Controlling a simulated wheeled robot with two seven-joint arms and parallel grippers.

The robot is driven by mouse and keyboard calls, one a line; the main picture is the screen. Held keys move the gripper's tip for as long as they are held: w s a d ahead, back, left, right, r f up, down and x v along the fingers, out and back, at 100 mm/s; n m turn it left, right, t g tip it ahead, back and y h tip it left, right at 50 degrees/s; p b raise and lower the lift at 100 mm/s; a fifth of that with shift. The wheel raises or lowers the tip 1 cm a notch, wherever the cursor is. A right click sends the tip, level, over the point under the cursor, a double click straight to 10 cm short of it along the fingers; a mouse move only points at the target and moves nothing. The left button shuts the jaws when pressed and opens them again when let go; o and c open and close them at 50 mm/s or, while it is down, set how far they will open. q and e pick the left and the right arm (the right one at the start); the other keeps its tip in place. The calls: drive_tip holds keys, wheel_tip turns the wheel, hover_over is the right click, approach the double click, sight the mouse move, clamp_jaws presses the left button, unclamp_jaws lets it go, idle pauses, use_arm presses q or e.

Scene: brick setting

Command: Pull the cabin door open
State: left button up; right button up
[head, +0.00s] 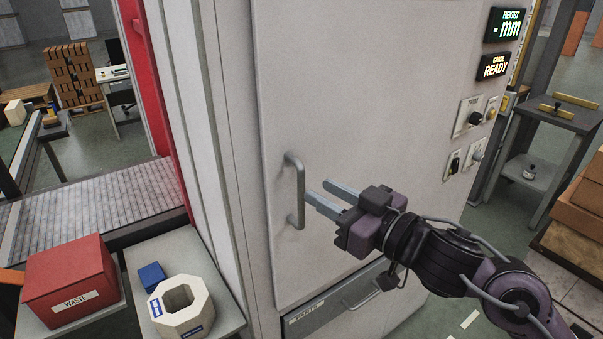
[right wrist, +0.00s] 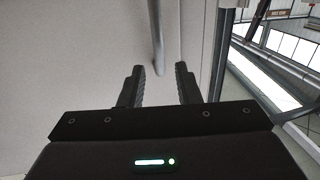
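The cabin door (head: 350,100) is a large pale grey panel in the head view, and it looks closed. Its handle (head: 296,190) is a vertical grey bar near the door's left edge. The handle also shows in the right wrist view (right wrist: 158,45), ahead of the fingers. My right gripper (head: 325,196) is just right of the handle, with its fingers pointing at it. In the right wrist view its fingers are spread apart with nothing between them, and the handle lies beyond the gap. My left gripper is not in view.
A drawer with a handle (head: 362,290) sits below the door. Control knobs (head: 476,118) and lit displays (head: 495,66) are on the right. A red waste box (head: 70,278), a blue block (head: 152,275) and a white octagonal ring (head: 181,306) stand at lower left.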

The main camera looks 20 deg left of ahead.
sight(304, 181)
drive_tip(key=p+x, duration=0.1)
drive_tip(key=x, duration=0.4)
drive_tip(key=shift+w+a+r, duration=0.1)
drive_tip(key=shift+a, duration=0.15)
drive_tip(key=shift+w+a+p, duration=0.25)
drive_tip(key=shift+a+p, duration=0.1)
drive_tip(key=shift+c, duration=0.3)
clamp_jaws()
